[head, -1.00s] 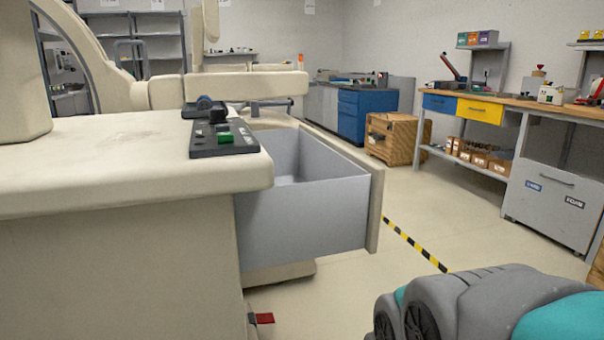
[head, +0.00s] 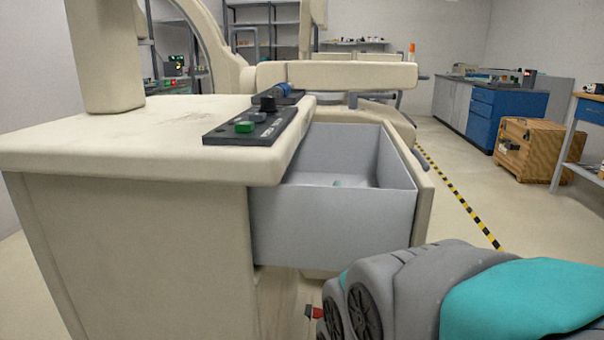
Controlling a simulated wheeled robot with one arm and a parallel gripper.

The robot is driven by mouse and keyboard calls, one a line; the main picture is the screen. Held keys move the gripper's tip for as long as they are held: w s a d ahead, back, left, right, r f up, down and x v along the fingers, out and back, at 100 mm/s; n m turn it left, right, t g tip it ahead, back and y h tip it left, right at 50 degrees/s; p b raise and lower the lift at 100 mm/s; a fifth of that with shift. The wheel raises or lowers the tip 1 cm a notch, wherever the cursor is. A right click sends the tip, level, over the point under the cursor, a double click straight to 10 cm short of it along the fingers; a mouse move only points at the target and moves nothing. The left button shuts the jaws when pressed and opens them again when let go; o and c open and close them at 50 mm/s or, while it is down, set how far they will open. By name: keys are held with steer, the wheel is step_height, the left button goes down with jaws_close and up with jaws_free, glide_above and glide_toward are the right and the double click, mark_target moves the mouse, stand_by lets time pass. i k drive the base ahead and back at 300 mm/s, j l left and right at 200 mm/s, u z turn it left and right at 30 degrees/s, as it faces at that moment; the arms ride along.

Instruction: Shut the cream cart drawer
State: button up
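The cream cart (head: 130,215) stands at the left and middle of the head view. Its drawer (head: 335,222) is pulled well out toward the right, with grey walls and a cream front panel (head: 424,205) seen nearly edge-on. My grey and teal arm shows at the lower right, in front of the drawer's near side. My gripper itself is not in the picture.
A dark control panel (head: 250,128) with a green button lies on the cart top. A wooden crate (head: 540,150) and a blue cabinet (head: 505,112) stand at the back right. Open floor with a yellow-black stripe (head: 470,208) lies right of the drawer.

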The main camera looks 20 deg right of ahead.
mark_target(384, 205)
steer(key=i+l, duration=0.1)
steer(key=l, duration=0.3)
steer(key=i+l+u, duration=0.1)
steer(key=l, duration=0.3)
steer(key=i+l, duration=0.15)
steer(key=l, duration=0.2)
steer(key=i+l+u, duration=0.1)
steer(key=l, duration=0.3)
steer(key=k, duration=1.25)
steer(key=k+l+u, duration=0.2)
steer(key=k, duration=0.15)
steer(key=j, duration=0.1)
